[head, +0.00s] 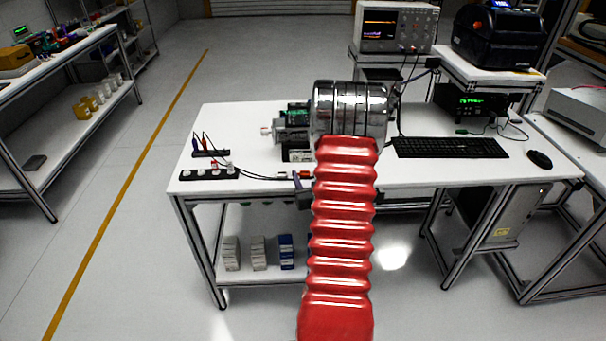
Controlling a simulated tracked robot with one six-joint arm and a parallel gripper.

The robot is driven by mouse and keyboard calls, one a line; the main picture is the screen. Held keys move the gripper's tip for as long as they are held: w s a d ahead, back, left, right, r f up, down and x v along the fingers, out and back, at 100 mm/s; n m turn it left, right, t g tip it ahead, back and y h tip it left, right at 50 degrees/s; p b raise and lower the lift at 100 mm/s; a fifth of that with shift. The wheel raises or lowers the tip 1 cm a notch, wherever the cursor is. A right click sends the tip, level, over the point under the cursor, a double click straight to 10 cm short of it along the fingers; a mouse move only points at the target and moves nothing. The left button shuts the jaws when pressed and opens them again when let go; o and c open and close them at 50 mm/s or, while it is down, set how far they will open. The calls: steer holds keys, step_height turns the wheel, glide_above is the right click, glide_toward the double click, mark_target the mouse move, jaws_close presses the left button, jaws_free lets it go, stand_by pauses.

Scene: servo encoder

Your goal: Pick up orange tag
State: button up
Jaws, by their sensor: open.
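A small orange-red piece (305,174) shows at the front of the white workbench, just left of my red arm. It is too small to tell whether it is the orange tag. A dark, angled item (301,192) is beside it at the bench's front edge, partly covered by my arm. My red ribbed arm rises through the middle of the head view and ends in a chrome wrist section over the bench. My gripper's fingers do not show; they are hidden behind the wrist.
The white workbench (440,172) bears a silver motor-like device (290,131), a black strip with white knobs (208,173), cables, a keyboard (450,148) and a mouse (540,159). An oscilloscope (393,27) and a black printer (498,37) stand behind. Open floor lies left.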

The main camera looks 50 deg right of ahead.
steer(key=shift+a, duration=0.1)
steer(key=c, duration=1.1)
